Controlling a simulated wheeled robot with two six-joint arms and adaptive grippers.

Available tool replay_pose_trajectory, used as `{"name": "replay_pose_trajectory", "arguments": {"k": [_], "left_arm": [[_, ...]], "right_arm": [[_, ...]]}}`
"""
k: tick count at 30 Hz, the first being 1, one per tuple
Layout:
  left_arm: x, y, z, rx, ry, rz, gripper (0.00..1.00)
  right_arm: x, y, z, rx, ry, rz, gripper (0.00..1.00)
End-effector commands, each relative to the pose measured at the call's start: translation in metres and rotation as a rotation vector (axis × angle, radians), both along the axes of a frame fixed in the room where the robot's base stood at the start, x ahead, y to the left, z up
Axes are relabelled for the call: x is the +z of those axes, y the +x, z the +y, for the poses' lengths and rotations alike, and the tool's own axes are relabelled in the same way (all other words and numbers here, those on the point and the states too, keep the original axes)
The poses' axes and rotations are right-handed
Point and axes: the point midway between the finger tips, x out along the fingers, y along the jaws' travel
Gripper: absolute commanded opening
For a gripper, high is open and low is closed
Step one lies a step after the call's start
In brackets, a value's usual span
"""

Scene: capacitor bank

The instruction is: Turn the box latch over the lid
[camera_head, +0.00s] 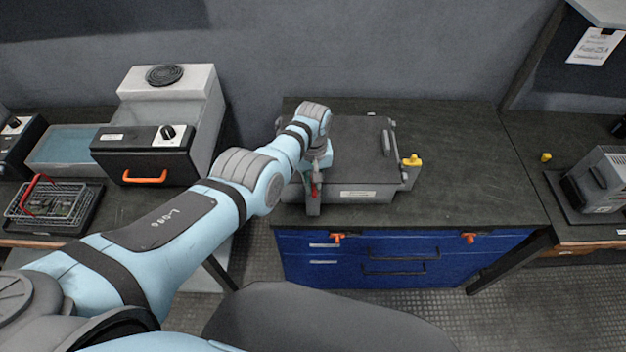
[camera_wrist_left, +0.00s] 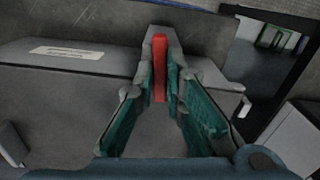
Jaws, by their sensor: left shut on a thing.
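The grey box (camera_head: 350,185) stands on the dark top of a blue cabinet, and its flat lid (camera_head: 358,140) is down. A grey latch with a red strip (camera_head: 315,190) is at the box's front left; the red strip also shows in the left wrist view (camera_wrist_left: 160,68). My left gripper (camera_wrist_left: 161,85) reaches the latch from above and is shut on it, with the red strip between its teal-lined fingertips. In the head view my left wrist and arm hide the box's left edge and part of the latch. My right gripper is not in view.
A yellow knob (camera_head: 412,160) stands at the box's right side. The countertop (camera_head: 470,180) right of it is clear. Left are a dark unit with an orange handle (camera_head: 145,178) and a wire basket (camera_head: 48,203). Blue drawers (camera_head: 400,262) with orange catches are below.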

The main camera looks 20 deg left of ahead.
Motion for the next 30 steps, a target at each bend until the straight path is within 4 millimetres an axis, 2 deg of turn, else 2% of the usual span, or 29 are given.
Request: {"name": "replay_pose_trajectory", "arguments": {"k": [10,25,26,27,30], "left_arm": [[0.0004,0.0001,-0.0003,-0.142,-0.001,0.000,0.00],[0.0002,0.0002,-0.0002,-0.164,0.000,0.000,0.00],[0.0002,0.0002,-0.0002,-0.164,0.000,0.000,0.12],[0.0002,0.0002,-0.0002,-0.164,0.000,-0.001,0.19],[0.0002,0.0002,-0.0001,-0.164,0.000,0.000,0.31]], "right_arm": [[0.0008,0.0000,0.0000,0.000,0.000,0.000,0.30],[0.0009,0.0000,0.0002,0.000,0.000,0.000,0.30],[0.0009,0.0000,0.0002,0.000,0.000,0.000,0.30],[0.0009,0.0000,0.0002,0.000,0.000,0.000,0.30],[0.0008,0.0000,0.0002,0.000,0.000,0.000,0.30]]}}
